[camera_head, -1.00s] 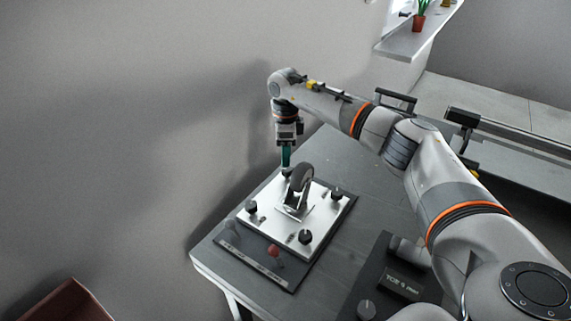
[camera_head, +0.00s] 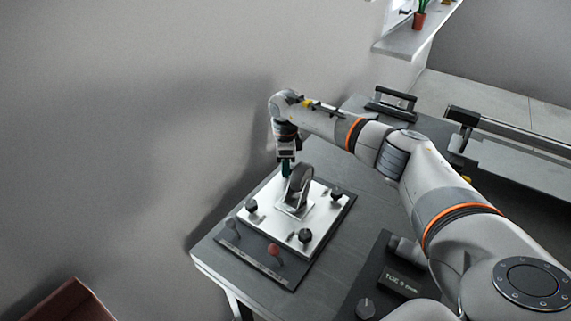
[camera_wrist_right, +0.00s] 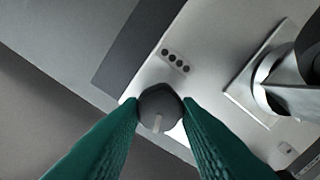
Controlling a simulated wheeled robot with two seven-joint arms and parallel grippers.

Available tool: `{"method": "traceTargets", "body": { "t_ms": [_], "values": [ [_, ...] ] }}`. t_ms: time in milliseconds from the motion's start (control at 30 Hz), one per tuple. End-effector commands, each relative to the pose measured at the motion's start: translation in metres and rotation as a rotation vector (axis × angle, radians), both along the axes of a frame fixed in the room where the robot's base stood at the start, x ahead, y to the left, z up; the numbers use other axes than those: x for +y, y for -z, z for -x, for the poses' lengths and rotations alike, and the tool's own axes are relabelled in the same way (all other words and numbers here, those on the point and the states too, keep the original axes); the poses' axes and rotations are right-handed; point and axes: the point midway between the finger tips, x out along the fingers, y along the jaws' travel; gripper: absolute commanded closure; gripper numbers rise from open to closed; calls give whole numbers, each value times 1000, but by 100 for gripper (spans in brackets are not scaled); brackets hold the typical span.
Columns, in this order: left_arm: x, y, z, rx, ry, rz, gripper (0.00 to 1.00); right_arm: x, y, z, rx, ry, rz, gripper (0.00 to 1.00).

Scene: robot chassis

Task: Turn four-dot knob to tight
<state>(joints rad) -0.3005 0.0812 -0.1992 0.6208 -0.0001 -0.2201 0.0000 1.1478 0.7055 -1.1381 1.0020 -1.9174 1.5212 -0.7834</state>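The four-dot knob (camera_wrist_right: 160,110) is a round dark knob with a pale pointer line, beside a row of four dots (camera_wrist_right: 175,60) at the plate's corner. My right gripper (camera_wrist_right: 161,102) points down at it, with one green finger on each side of it. The knob fills the gap between the fingertips; whether they press on it I cannot tell. In the head view the right gripper (camera_head: 286,172) is at the far corner of the white plate (camera_head: 318,228), and this knob is mostly hidden. My left gripper is not in view.
A caster wheel (camera_head: 299,180) stands upright on the plate, close to the right gripper. Other black knobs (camera_head: 305,236) sit at the plate's corners. A red-topped lever (camera_head: 273,250) is on the dark front strip. A torque readout box (camera_head: 398,284) stands right of it.

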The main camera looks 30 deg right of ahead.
Motion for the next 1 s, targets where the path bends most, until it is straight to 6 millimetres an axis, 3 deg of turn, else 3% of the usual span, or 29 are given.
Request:
{"method": "traceTargets", "body": {
  "t_ms": [467, 1000],
  "values": [
    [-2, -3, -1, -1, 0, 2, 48, 0, -1, 0, 0, 132, 0, 93],
    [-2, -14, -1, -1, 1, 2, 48, -2, -2, -1, 0, 623, 0, 93]
  ]
}}
